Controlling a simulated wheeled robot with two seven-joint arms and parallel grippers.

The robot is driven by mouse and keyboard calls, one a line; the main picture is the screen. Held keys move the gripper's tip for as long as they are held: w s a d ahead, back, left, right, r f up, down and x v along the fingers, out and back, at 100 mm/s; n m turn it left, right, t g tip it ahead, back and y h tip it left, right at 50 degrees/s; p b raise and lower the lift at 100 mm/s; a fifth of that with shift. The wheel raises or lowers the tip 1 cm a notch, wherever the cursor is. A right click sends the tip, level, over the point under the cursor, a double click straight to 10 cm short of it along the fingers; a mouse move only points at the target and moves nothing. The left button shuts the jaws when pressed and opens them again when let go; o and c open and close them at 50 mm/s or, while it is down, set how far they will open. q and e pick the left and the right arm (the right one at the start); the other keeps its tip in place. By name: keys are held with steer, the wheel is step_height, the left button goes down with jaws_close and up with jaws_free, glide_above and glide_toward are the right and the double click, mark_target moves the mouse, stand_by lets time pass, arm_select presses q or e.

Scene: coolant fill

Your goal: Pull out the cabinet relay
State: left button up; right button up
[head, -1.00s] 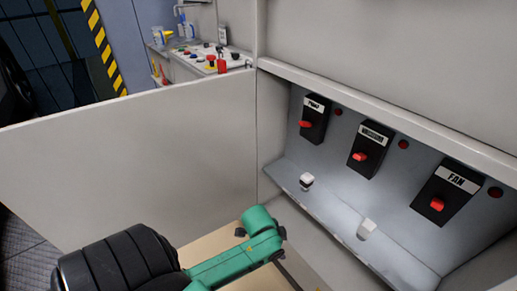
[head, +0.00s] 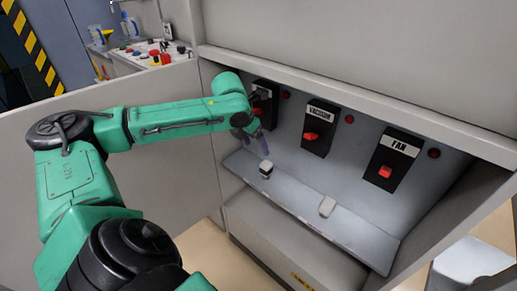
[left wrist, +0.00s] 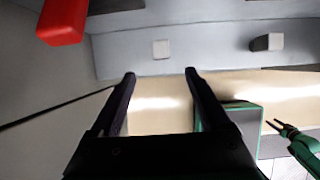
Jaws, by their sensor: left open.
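A small white block with a dark lower part (head: 266,169) stands on the cabinet's sloping shelf below the left switch. A second small whitish block (head: 327,207) sits farther right on the shelf. Which is the relay is not labelled. Two white-topped blocks also show in the left wrist view, a left one (left wrist: 160,48) and a right one (left wrist: 268,42). My left gripper (head: 259,147) is inside the cabinet, above and apart from the left block. Its two dark fingers (left wrist: 160,75) are apart with nothing between them. A small green arm end with dark prongs (left wrist: 283,128), seemingly my right gripper, shows at the lower right.
Black switch boxes with red handles line the back wall: a left one (head: 264,95) partly behind my arm, VACUUM (head: 319,125) and FAN (head: 388,155). A red handle (left wrist: 62,20) is close in the left wrist view. An open grey door (head: 170,170) stands left.

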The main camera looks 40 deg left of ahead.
arm_select(q)
steer(key=b, duration=0.1)
glide_toward(266, 164)
step_height(266, 164, down, 3)
steer(key=b+x, duration=0.1)
steer(key=x, duration=0.3)
steer(key=w+x, duration=0.1)
steer(key=x, duration=0.3)
steer(key=shift+r+b, duration=0.15)
steer(key=shift+b, duration=0.2)
jaws_close()
steer(key=c, duration=0.9)
jaws_free()
steer(key=shift+c, duration=1.2)
steer(key=shift+r, duration=0.1)
arm_select(e)
steer(key=w, duration=0.2)
steer(key=w+a, duration=0.1)
steer(key=w, duration=0.1)
steer(key=shift+w+f, duration=0.1)
steer(key=shift+f, duration=0.3)
arm_select(q)
steer(key=shift+r+p, duration=0.25)
steer(key=shift+p, duration=0.3)
arm_select(e)
steer(key=shift+r, duration=0.45)
steer(key=shift+f, duration=0.1)
